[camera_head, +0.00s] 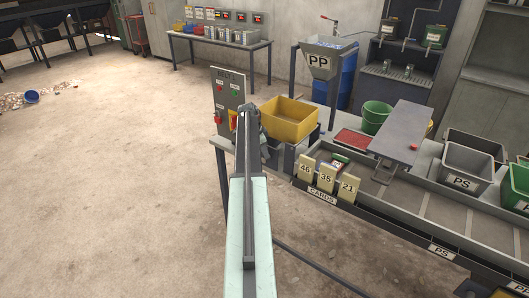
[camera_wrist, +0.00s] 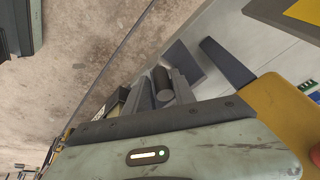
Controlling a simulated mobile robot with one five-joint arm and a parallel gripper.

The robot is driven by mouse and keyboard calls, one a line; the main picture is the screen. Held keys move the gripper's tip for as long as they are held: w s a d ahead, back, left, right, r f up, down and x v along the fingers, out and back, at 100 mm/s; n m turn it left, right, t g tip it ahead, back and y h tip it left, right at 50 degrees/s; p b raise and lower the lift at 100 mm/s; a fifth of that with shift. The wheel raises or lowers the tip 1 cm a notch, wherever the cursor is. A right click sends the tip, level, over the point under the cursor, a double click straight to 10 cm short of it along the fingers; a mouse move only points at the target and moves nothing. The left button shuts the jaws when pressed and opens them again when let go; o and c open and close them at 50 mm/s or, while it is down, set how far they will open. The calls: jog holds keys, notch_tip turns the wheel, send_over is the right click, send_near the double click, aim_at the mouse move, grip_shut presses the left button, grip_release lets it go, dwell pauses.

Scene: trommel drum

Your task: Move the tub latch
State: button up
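A yellow tub (camera_head: 288,118) stands at the left end of the bench, just right of the far end of my arm. A yellow panel (camera_wrist: 275,112) at the right of the wrist view looks like part of it. In the wrist view a dark cylinder (camera_wrist: 162,84) sits between grey bars, and dark plates lie beside it. I cannot tell whether this is the tub latch. My gripper is at the far end of my pale green arm in the head view, where the arm hides its fingers. Its opening and any contact cannot be made out.
A grey control panel (camera_head: 228,88) stands left of the tub. Card holders (camera_head: 327,180) marked 46, 35 and 21 stand in front. A grey PS bin (camera_head: 466,170) and green bucket (camera_head: 374,117) are to the right.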

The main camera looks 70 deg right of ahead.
jog(key=shift+s, duration=0.1)
jog(key=shift+r+p, duration=0.5)
jog(key=p+v, duration=0.6)
jog(key=v, duration=0.1)
jog(key=shift+a+f, duration=0.15)
